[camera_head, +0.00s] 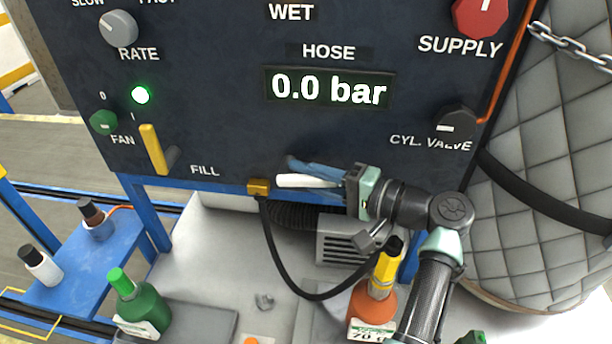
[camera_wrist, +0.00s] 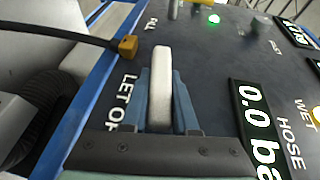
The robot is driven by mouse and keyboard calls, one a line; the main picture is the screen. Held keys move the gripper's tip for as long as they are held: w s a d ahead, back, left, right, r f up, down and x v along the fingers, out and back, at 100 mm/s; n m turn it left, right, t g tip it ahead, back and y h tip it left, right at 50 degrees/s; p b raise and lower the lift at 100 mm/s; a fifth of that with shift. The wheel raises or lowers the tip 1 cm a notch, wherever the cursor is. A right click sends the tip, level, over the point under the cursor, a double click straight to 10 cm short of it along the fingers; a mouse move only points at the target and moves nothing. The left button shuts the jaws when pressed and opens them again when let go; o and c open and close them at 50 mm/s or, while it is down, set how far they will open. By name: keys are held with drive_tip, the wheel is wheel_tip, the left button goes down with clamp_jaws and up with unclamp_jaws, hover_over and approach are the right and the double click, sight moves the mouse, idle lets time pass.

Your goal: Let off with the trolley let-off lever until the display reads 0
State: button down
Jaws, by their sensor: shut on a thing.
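The white let-off lever (camera_head: 305,181) sticks out from the lower edge of the dark panel. It also shows in the wrist view (camera_wrist: 161,85), beside the partly covered "LET OFF" label. My gripper (camera_head: 300,172) is shut on the lever, with a blue finger on each side of it. The hose display (camera_head: 329,90) reads 0.0 bar; in the wrist view the display (camera_wrist: 257,125) is cut off at the edge.
A yellow fill lever (camera_head: 153,150), a green fan knob (camera_head: 103,122) and a black cylinder valve knob (camera_head: 456,124) sit on the panel. A black hose hangs from a brass fitting (camera_head: 259,187). An orange bottle (camera_head: 374,305) stands below, close to my arm; a green bottle (camera_head: 142,306) stands left.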

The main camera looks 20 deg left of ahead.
drive_tip(key=c, duration=0.7)
unclamp_jaws()
drive_tip(key=d+b, duration=0.1)
drive_tip(key=d, duration=0.3)
drive_tip(key=s+d+r+b, duration=0.1)
drive_tip(key=d, duration=0.3)
drive_tip(key=d+b, duration=0.1)
drive_tip(key=d, duration=0.3)
drive_tip(key=shift+s+d+r+b, duration=0.25)
drive_tip(key=shift+d+b, duration=0.15)
